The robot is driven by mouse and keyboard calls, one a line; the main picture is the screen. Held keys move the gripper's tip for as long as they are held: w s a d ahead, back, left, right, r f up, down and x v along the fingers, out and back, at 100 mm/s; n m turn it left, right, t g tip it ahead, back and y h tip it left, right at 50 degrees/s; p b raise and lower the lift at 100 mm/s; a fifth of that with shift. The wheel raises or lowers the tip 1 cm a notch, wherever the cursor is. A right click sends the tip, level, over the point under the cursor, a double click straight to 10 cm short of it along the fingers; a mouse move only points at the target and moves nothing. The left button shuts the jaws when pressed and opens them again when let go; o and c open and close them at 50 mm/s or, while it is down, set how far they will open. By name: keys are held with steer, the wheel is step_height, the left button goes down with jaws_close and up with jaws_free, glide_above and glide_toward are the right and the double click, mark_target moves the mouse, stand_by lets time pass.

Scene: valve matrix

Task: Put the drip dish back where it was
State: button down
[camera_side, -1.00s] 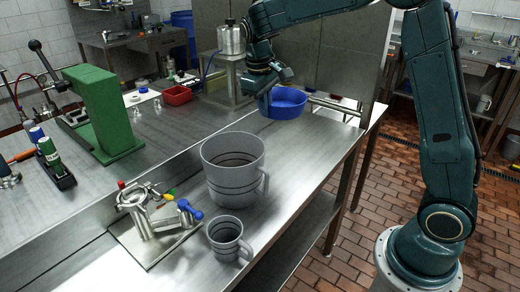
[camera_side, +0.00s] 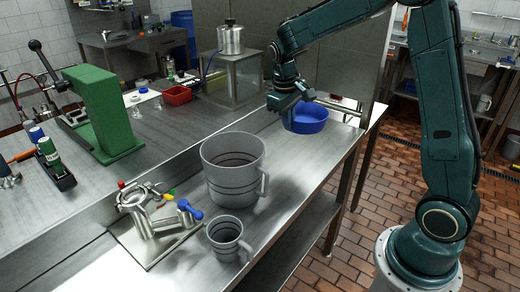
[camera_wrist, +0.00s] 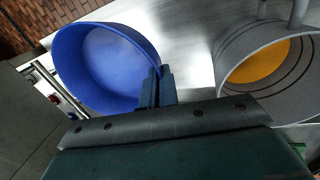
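The drip dish is a round blue bowl (camera_side: 309,118) near the far right end of the steel bench. It also fills the upper left of the wrist view (camera_wrist: 100,62). My gripper (camera_side: 285,105) is shut on the dish's rim on its left side. In the wrist view the two fingers (camera_wrist: 155,88) are close together with the rim between them. The dish looks empty and roughly level. Whether it touches the bench or hangs just above it I cannot tell.
A large grey jug (camera_side: 232,178) and a small grey jug (camera_side: 226,240) stand nearer on the bench. A valve fixture (camera_side: 150,215) with coloured handles sits left of them. A metal box with a pot (camera_side: 231,40) stands behind. Bare bench lies between dish and large jug.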

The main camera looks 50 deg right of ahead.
glide_above(287, 174)
steer(key=f, duration=0.7)
steer(key=a+f, duration=0.1)
steer(key=f, duration=0.3)
steer(key=shift+f, duration=0.1)
steer(key=shift+a+x, duration=0.2)
steer(key=shift+x, duration=0.85)
steer(key=shift+a+x, duration=0.25)
steer(key=shift+x, duration=0.8)
steer(key=shift+f, duration=0.25)
steer(key=c, duration=1.7)
jaws_free()
steer(key=shift+r, duration=0.1)
steer(key=shift+v, duration=6.05)
